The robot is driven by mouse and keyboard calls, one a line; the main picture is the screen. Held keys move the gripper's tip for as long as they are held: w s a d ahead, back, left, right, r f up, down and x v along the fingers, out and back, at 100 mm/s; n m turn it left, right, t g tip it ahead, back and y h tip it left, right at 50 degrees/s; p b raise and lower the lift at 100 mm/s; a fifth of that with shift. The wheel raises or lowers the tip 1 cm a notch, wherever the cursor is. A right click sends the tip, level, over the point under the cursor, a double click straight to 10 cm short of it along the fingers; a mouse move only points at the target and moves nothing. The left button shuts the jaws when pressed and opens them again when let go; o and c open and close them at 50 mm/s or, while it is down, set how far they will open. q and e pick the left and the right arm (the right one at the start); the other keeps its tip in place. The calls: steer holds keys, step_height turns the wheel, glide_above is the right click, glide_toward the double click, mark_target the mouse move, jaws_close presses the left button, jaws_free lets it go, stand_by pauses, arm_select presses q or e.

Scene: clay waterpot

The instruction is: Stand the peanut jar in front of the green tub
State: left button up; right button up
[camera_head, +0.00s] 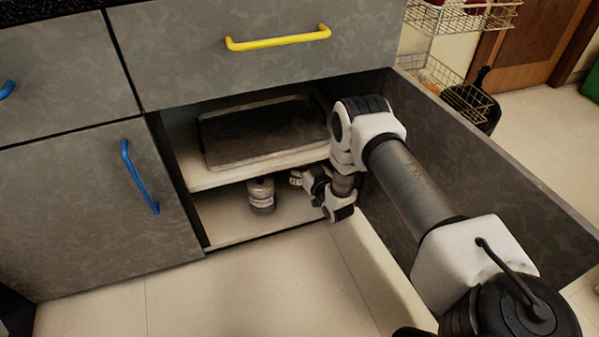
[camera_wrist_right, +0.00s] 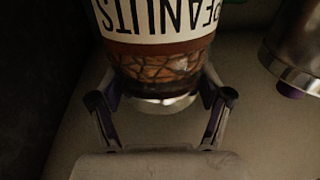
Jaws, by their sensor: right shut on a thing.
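The peanut jar (camera_wrist_right: 160,65) fills the top middle of the right wrist view, its PEANUTS label upside down. My right gripper (camera_wrist_right: 162,105) is shut on it near its silver rim. In the head view my right gripper (camera_head: 297,181) is inside the open cabinet, low and under the shelf. A small jar (camera_head: 262,196) stands on the cabinet floor just left of it; its label is too small to read, so I cannot tell which jar it is. My left gripper is out of view.
A dark tray (camera_head: 265,135) lies on the shelf (camera_head: 207,178) above my gripper. The open door (camera_head: 470,165) stands along the right of my arm. A metallic cylinder (camera_wrist_right: 298,50) is close at right in the wrist view. The floor in front (camera_head: 230,285) is clear.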

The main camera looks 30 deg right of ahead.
step_height(320, 180, down, 3)
steer(key=shift+f+b, duration=0.2)
steer(key=shift+b, duration=0.8)
steer(key=shift+r, duration=0.3)
steer(key=o, duration=1.8)
steer(key=shift+f, duration=0.15)
steer(key=shift+c, duration=0.2)
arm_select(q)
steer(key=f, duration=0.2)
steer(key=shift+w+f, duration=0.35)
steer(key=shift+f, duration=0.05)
arm_select(e)
steer(key=shift+s, duration=0.1)
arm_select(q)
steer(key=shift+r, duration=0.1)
